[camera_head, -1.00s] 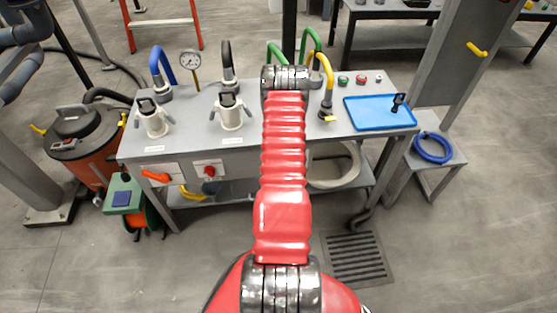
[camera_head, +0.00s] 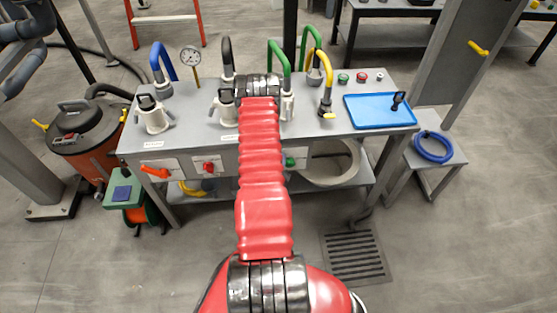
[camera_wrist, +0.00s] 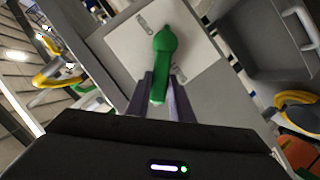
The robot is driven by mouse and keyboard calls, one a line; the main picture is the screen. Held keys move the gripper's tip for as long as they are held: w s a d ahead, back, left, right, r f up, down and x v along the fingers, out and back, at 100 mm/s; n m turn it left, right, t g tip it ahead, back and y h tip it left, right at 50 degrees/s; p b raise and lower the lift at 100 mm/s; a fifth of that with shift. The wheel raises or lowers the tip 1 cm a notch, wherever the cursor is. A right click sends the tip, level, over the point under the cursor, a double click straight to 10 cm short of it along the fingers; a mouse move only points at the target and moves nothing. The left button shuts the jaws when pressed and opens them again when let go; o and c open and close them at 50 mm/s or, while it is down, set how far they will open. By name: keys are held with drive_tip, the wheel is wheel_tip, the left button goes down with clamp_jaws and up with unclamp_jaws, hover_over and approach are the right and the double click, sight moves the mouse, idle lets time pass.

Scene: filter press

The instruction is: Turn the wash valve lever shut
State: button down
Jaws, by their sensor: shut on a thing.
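A green lever (camera_wrist: 162,62) shows in the wrist view, on a pale plate (camera_wrist: 120,42) with small dark markings. Its round hub is at the top and its handle runs down between my fingers. My gripper (camera_wrist: 160,103) is shut on the handle, one finger on each side. In the head view, a small green part of this lever (camera_head: 291,162) shows on the bench front, just right of my red arm. My arm hides the gripper in that view. The label text is too small to read, so I cannot confirm that this is the wash valve.
An orange lever (camera_head: 155,172) and a red knob (camera_head: 209,167) sit on the bench front to the left. The bench top (camera_head: 200,90) carries hose fittings, a gauge (camera_head: 191,59) and a blue tray (camera_head: 379,111). Floor is clear in front, with a drain grate (camera_head: 355,258).

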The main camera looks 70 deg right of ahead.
drive_tip(key=shift+w, duration=0.35)
drive_tip(key=c, duration=1.6)
unclamp_jaws()
drive_tip(key=shift+o, duration=0.2)
drive_tip(key=shift+s, duration=0.1)
drive_tip(key=shift+s+a, duration=0.1)
drive_tip(key=shift+a, duration=0.05)
drive_tip(key=v, duration=1.3)
drive_tip(key=shift+a, duration=0.2)
drive_tip(key=shift+r, duration=0.1)
